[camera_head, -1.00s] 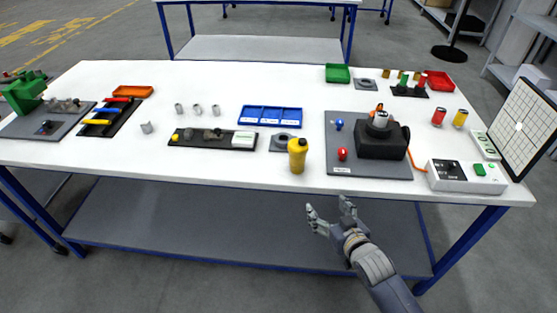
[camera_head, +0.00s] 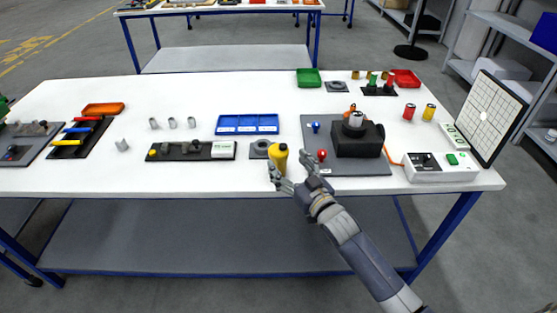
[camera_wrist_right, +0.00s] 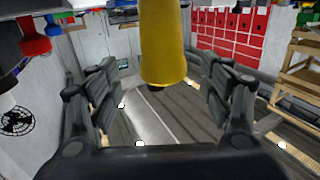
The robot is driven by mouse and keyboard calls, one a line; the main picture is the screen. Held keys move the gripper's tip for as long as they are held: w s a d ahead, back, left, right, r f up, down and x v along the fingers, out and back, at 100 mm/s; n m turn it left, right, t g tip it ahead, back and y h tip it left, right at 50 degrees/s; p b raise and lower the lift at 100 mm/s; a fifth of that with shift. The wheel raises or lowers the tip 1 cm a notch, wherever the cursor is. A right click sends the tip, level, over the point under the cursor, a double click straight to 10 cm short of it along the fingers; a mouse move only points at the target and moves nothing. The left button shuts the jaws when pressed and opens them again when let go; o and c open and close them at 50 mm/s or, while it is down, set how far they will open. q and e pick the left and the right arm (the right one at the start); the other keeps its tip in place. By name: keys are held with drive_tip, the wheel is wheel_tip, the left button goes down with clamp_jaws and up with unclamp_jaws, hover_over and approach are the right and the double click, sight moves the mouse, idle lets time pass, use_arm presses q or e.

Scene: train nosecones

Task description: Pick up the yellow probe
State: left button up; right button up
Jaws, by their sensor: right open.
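A yellow-handled tool (camera_head: 66,142) lies on a black tray at the left. I cannot tell from looks alone which one is called the probe. My right gripper (camera_head: 288,170) is open at the table's front edge, right by the bottle-shaped piece. In the right wrist view the yellow piece (camera_wrist_right: 162,45) hangs into the picture between the two open fingers, and I see no clear contact. My left gripper is not in view.
A grey board (camera_head: 350,168) with a black fixture (camera_head: 358,140) lies just right of the gripper. A black tray (camera_head: 190,158) and a blue bin (camera_head: 248,132) are to the left. A white control box (camera_head: 440,175) stands at the right. The table's left front is clear.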

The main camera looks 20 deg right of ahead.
sight(278, 153)
drive_tip(key=shift+w+a+r+p, duration=0.1)
drive_tip(key=shift+w+a+p, duration=0.15)
drive_tip(key=shift+w, duration=0.7)
drive_tip(key=shift+w+a+f+p, duration=0.1)
drive_tip(key=shift+w+a+p, duration=0.15)
drive_tip(key=shift+w, duration=0.7)
drive_tip(key=shift+w+a+r+p, duration=0.15)
drive_tip(key=shift+w+a, duration=0.1)
drive_tip(key=shift+w, duration=0.7)
drive_tip(key=shift+c, duration=0.6)
drive_tip(key=c, duration=1.1)
